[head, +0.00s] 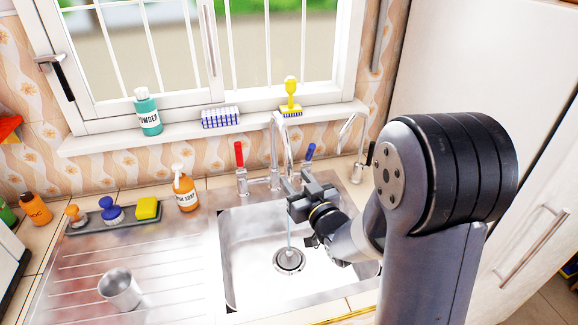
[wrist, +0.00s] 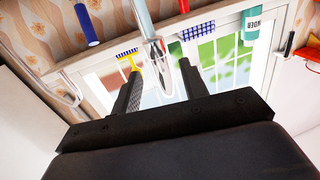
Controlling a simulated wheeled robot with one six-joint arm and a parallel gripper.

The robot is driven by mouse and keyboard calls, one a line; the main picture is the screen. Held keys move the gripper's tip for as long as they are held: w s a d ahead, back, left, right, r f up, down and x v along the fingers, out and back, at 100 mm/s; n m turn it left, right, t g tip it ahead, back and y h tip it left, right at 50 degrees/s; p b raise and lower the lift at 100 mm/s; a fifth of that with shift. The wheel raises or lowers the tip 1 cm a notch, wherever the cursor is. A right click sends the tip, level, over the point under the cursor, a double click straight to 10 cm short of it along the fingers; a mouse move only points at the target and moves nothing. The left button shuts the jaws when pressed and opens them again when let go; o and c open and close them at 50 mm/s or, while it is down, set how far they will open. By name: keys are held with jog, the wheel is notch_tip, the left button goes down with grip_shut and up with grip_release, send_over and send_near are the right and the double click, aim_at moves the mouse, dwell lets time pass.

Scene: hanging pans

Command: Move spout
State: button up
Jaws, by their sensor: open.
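The chrome spout (head: 274,150) rises in a tall arch behind the sink, between a red-handled tap (head: 239,154) and a blue-handled tap (head: 309,151). My gripper (head: 297,182) is in front of the spout's down-turned end, over the sink, and hides part of it. In the wrist view, the spout (wrist: 153,45) shows between the two dark fingertips of my open gripper (wrist: 160,68). I cannot tell whether either finger touches it. A thin stream of water (head: 290,236) falls below the gripper towards the drain.
The steel sink (head: 240,260) lies below, with a drainboard holding a metal cup (head: 120,289) at left. A soap bottle (head: 185,190) stands left of the taps. A second, thinner tap (head: 352,133) is at right. A brush (head: 291,97) and powder bottle (head: 147,112) stand on the sill.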

aim_at(291, 174)
jog(key=shift+p+x, duration=0.55)
jog(key=shift+x, duration=1.85)
jog(key=shift+c, duration=0.3)
grip_shut()
